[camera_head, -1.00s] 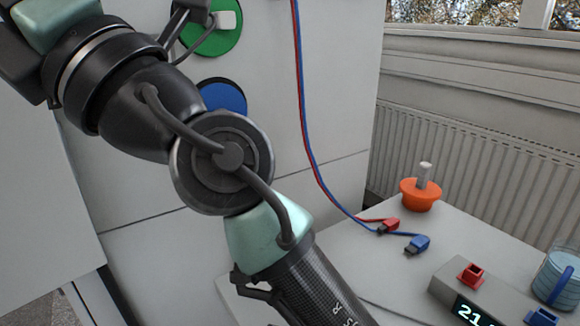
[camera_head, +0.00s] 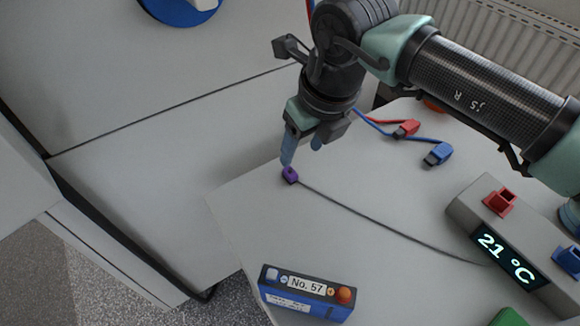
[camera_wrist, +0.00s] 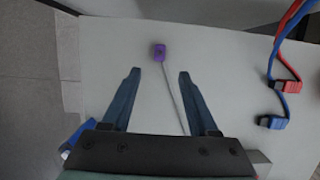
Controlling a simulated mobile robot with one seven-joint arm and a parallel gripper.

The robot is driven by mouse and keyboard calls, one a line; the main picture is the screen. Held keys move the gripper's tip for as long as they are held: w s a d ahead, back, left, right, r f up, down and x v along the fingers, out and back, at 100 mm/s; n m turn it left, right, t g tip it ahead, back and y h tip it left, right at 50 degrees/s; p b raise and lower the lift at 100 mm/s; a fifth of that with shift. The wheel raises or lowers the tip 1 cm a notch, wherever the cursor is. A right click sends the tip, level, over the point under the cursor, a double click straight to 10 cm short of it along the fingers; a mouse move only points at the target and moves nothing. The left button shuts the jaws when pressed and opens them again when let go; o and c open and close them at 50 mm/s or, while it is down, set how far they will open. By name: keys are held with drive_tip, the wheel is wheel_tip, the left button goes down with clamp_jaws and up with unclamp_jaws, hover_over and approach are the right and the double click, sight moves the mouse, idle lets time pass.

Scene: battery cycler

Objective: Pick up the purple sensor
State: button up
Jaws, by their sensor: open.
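The purple sensor (camera_head: 290,174) is a small block lying near the table's far left edge, with a thin grey cable running from it towards the display box. In the wrist view the sensor (camera_wrist: 158,51) lies ahead of and between the fingertips, with its cable passing between the fingers. My gripper (camera_head: 302,152) points down close to the sensor in the head view. In the wrist view my gripper (camera_wrist: 159,72) is open and empty, its two blue-grey fingers spread apart. I cannot tell its exact height above the table.
A blue battery (camera_head: 306,293) marked No. 57 stands at the table's front left. The display box (camera_head: 492,245) reads 21 °C at the right. A red connector (camera_head: 407,128) and a blue connector (camera_head: 438,154) lie behind. The table's middle is clear.

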sight(290, 172)
drive_tip(key=b+x, duration=0.1)
drive_tip(key=x, duration=0.8)
drive_tip(key=shift+w+a, duration=0.15)
drive_tip(key=shift+a, duration=0.05)
drive_tip(key=shift+c, duration=0.3)
drive_tip(key=shift+r, duration=0.1)
clamp_jaws()
